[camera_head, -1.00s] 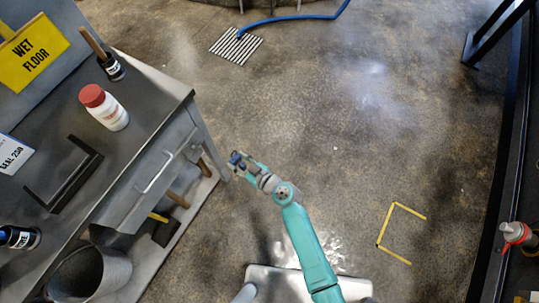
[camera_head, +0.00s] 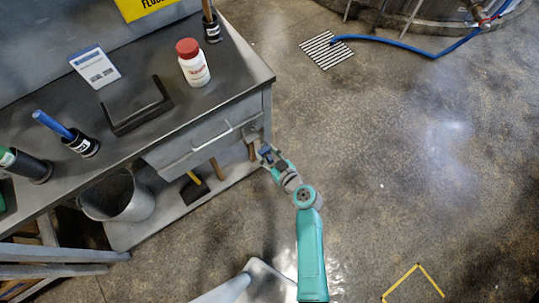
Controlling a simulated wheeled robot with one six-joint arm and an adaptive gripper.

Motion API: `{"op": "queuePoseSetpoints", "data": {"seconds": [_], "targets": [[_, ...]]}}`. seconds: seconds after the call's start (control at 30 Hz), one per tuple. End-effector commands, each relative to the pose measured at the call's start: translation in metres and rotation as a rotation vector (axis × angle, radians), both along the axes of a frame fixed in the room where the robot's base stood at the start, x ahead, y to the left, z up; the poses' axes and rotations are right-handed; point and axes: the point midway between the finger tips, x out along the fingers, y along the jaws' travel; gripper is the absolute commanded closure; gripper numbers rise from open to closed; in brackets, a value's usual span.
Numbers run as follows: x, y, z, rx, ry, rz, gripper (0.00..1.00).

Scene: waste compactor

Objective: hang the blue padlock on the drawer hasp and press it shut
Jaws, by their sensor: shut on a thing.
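The drawer (camera_head: 203,140) is in the front of the grey workbench, shut, with a light bar handle. The hasp (camera_head: 252,131) seems to be the small metal piece at the drawer's right end; its detail is too small to tell. My gripper (camera_head: 265,152) is just to the right of and below that piece in the picture. It is shut on the small blue padlock (camera_head: 265,150). The shackle cannot be made out, and I cannot tell whether the padlock touches the hasp.
A white bottle with a red cap (camera_head: 193,65) and a black angled bracket (camera_head: 137,106) stand on the bench top. A grey bucket (camera_head: 118,196) is on the lower shelf. A blue hose (camera_head: 400,44) runs to a floor grate (camera_head: 326,50).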

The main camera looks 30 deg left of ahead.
Motion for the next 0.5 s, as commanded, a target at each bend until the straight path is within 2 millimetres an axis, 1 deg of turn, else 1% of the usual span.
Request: {"op": "queuePoseSetpoints", "data": {"seconds": [0.03,0.3,0.5], "targets": [[0.002,0.005,0.001,0.001,-0.002,0.002,0.87],[0.011,0.026,0.001,0.002,0.0,0.001,0.87],[0.016,0.037,0.001,0.002,-0.001,0.0,0.87]]}}
